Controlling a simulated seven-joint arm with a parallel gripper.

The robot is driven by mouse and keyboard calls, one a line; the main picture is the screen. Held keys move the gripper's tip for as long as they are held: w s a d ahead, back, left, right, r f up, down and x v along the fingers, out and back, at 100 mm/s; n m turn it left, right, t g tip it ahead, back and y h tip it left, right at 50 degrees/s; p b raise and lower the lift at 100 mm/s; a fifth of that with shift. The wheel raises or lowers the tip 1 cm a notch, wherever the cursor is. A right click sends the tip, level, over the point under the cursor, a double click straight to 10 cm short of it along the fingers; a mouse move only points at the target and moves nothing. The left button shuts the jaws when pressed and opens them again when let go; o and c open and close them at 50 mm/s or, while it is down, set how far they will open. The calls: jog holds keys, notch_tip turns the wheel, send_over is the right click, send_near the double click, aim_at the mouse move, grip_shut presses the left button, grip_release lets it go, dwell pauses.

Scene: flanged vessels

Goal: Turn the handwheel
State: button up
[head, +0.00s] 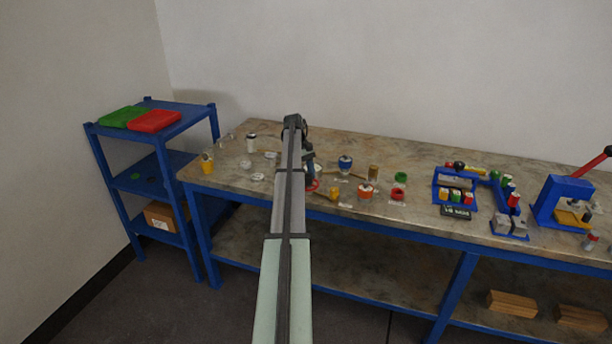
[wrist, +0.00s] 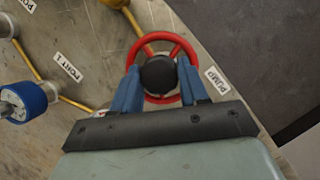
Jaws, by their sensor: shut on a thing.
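The red handwheel (wrist: 163,38) shows in the wrist view, with spokes and a dark round hub (wrist: 158,74) at its middle. My gripper (wrist: 159,80) has its two blue fingers on either side of the hub, shut on the handwheel. The lower part of the wheel is partly hidden behind the fingers. In the head view a small part of the handwheel (head: 312,186) shows near the front edge of the bench, beside my arm. My arm hides most of my gripper there. A "PUMP" label (wrist: 217,81) lies to the right of the wheel.
Yellow pipes (wrist: 77,101) and a blue-topped vessel (wrist: 22,101) lie left of the wheel. The bench (head: 240,185) also holds small vessels, a blue rack (head: 437,184) and a blue press (head: 560,197). A blue shelf unit (head: 180,125) stands at the left.

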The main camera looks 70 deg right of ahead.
jog(key=shift+m, duration=0.5)
jog(key=o, duration=1.1)
jog(key=shift+c, duration=0.2)
jog(key=shift+n, duration=0.3)
